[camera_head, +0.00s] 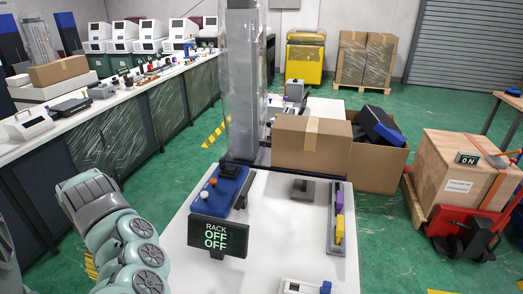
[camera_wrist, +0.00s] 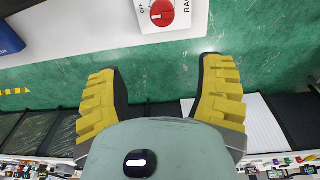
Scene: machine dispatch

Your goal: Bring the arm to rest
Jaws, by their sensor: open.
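My gripper (camera_wrist: 160,70) shows in the wrist view with its two yellow ribbed fingers spread wide and nothing between them. Beyond the fingertips is green floor. A white panel with a red knob (camera_wrist: 162,12) lies just past the fingers at the top edge, apart from them. In the head view my grey-green arm is bent at the lower left, beside the white table (camera_head: 260,250). My gripper is not seen in that view. On the table a dark display (camera_head: 217,236) reads RACK OFF OFF.
A long bench (camera_head: 120,95) runs along the left. A wooden crate (camera_head: 465,175) on a red pallet jack stands right.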

